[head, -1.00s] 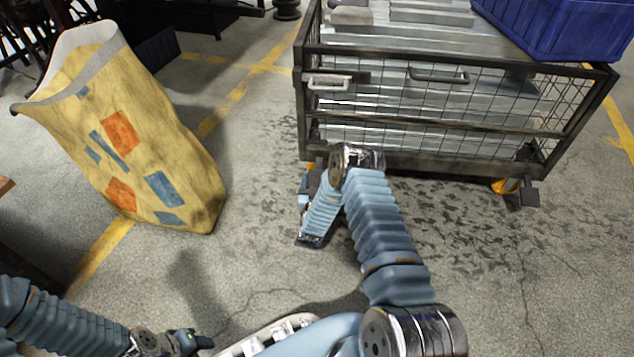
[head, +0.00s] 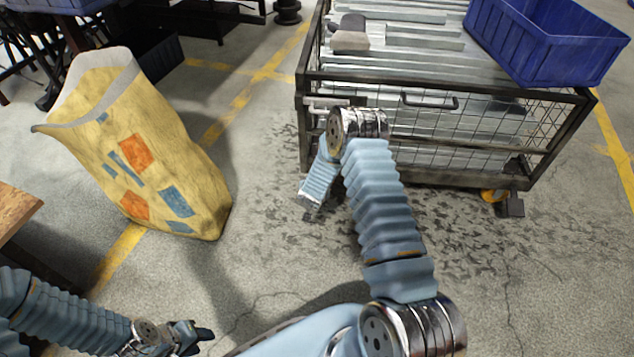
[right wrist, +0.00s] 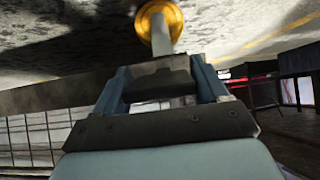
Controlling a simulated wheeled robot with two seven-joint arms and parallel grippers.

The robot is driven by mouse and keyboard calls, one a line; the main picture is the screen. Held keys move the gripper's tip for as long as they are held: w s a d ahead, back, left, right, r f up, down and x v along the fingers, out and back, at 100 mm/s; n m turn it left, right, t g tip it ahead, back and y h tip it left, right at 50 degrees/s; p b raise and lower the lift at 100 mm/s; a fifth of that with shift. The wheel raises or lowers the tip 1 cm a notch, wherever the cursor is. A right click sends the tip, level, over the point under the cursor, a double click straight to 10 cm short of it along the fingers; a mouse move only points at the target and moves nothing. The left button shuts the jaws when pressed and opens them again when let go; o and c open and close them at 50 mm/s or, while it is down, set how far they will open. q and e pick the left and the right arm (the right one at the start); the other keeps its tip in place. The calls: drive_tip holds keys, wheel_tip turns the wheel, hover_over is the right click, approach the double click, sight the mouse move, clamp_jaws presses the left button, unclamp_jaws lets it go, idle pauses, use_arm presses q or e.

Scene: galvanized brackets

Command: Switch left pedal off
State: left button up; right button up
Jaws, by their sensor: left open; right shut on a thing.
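The cart is a dark mesh cage (head: 440,185) on casters. In the right wrist view a yellow caster wheel (right wrist: 160,22) shows just beyond my right gripper (right wrist: 160,80). Its blue fingers are shut on a dark flat piece (right wrist: 160,86), which looks like the left caster's pedal. Its exact tilt is hard to tell. In the head view my right arm hides the left caster and the gripper's tips. The right caster (head: 492,195) has a similar dark pedal (head: 512,205). My left gripper (head: 200,338) is open and empty above the floor at the lower left, away from the cart.
The cart is loaded with metal bars (head: 410,45); a blue crate (head: 550,65) sits on top. A tall yellow sack (head: 150,160) stands to the left. A wooden table edge (head: 15,210) is at the far left. Floor right of my right arm is clear.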

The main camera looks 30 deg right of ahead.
drive_tip(key=shift+w+d+r+g+y+p, duration=0.1)
drive_tip(key=shift+w+r+g+y+p, duration=0.1)
drive_tip(key=shift+r+g+y+p, duration=0.45)
drive_tip(key=shift+p, duration=0.3)
drive_tip(key=o, duration=1.4)
drive_tip(key=p+v, duration=0.1)
drive_tip(key=v, duration=1.2)
drive_tip(key=shift+r+p, duration=0.35)
drive_tip(key=shift+p, duration=0.05)
drive_tip(key=shift+s, duration=0.1)
